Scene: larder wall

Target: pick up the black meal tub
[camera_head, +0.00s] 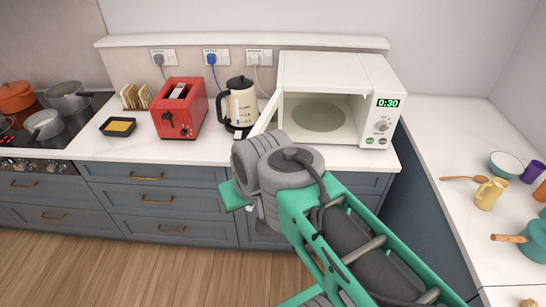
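The black meal tub (104,131) is a shallow black tray with yellow food in it. It sits on the white counter at the left, between the stove and the red toaster. My gripper (236,197) is at the end of my green and grey arm, in front of the counter edge and below the kettle. It is well to the right of the tub and apart from it. Only a green part of it shows past the wrist, so its fingers are mostly hidden. I cannot see whether it is open.
A red toaster (180,108) and a toast rack (134,97) stand near the tub. A cream kettle (241,102) stands beside the microwave (340,75), whose door (266,114) is open and whose inside looks empty. Pots (66,94) are on the stove. The counter in front of the tub is clear.

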